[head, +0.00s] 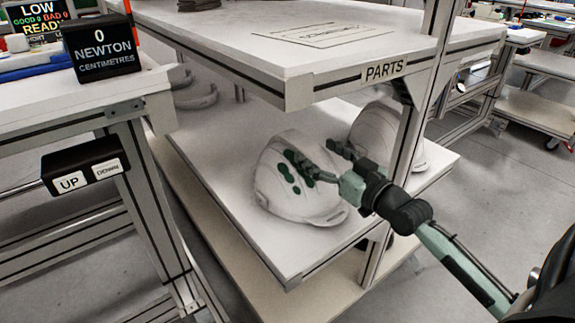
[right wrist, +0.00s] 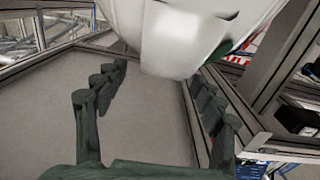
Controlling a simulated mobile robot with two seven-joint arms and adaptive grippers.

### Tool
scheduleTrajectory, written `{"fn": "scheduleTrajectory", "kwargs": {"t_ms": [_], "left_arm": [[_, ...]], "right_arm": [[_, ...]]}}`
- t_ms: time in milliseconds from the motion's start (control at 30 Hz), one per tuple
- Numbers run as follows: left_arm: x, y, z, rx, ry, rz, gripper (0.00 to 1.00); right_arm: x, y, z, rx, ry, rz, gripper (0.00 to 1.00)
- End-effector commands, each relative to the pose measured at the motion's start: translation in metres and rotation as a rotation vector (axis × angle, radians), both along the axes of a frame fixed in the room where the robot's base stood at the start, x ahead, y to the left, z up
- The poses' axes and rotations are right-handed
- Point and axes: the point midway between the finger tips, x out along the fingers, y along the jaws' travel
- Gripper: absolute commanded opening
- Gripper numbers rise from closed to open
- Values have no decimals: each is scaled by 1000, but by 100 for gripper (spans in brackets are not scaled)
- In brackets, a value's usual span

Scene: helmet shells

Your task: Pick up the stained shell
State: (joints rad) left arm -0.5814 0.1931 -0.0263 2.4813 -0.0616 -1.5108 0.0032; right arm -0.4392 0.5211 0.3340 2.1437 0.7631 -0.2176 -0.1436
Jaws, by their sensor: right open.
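The stained shell (head: 270,195) is a white helmet shell with dark green spots on its side. It sits on the middle shelf (head: 225,150) of the parts rack. My right gripper (head: 313,153) is open, its fingers over the near side and top of this shell in the head view, partly hiding it. In the right wrist view a white shell (right wrist: 180,35) with a bit of green at its edge fills the top, between and beyond the spread fingers (right wrist: 160,75). I cannot tell whether the fingers touch it. My left gripper is not in view.
Another white shell (head: 375,122) stands behind on the same shelf, partly hidden by the rack post (head: 408,140). More pale shells (head: 195,95) lie at the shelf's back left. The PARTS top shelf (head: 330,35) overhangs the space. A bench with a NEWTON display (head: 102,48) stands left.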

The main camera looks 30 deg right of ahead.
Motion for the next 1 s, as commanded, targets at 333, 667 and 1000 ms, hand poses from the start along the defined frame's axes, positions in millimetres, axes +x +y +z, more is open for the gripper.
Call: {"fn": "scheduleTrajectory", "kwargs": {"t_ms": [333, 667, 1000], "left_arm": [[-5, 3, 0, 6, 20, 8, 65], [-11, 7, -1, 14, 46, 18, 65], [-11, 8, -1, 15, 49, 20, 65]], "right_arm": [[33, 3, 2, 2, -5, 0, 69], [73, 7, 1, 0, -2, 0, 69], [74, 7, 1, 0, -1, 0, 57]]}}
